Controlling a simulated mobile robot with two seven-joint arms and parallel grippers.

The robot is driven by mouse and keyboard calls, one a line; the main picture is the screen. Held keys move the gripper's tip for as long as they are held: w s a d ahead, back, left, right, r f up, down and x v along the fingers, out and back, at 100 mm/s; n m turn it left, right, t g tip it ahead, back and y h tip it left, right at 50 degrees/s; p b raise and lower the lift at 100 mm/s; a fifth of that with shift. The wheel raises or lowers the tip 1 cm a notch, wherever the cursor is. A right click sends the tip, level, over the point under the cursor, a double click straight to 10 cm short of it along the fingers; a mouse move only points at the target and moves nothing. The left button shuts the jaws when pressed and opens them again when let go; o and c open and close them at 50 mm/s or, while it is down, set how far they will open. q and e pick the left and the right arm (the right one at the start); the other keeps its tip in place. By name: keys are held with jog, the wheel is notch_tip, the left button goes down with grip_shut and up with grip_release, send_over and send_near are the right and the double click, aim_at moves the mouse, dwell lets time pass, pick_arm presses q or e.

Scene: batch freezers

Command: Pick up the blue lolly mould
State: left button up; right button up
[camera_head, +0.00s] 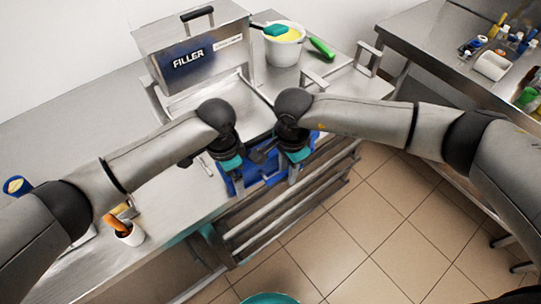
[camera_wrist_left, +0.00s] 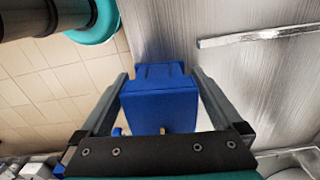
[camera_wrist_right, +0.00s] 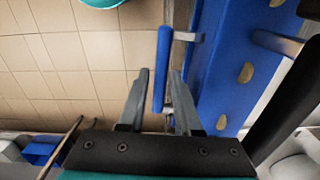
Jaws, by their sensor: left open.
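The blue lolly mould (camera_head: 262,180) lies at the front edge of the steel counter, below the filler. Both grippers partly cover it in the head view. My left gripper (camera_head: 230,185) is open at its left end; the left wrist view shows a blue part (camera_wrist_left: 160,105) between the spread fingers. My right gripper (camera_head: 294,175) is at its right end. The right wrist view shows its fingers apart, with a narrow blue bar (camera_wrist_right: 160,75) between them and gaps on both sides. The mould's wide blue face (camera_wrist_right: 225,70) with tan oval spots is beside them.
The steel filler (camera_head: 195,55) stands behind on the counter, with a white tub of yellow mix (camera_head: 285,52) to its right. A white cup with an orange-handled tool (camera_head: 128,235) is at the left.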

pick_arm(q)
jog(key=shift+c, duration=0.2)
pick_arm(e)
jog(key=shift+c, duration=0.3)
pick_arm(q)
jog(key=c, duration=0.5)
pick_arm(e)
jog(key=c, duration=0.4)
pick_arm(q)
grip_shut()
pick_arm(e)
grip_shut()
pick_arm(q)
jog(key=shift+r, duration=0.1)
pick_arm(e)
jog(key=shift+r, duration=0.1)
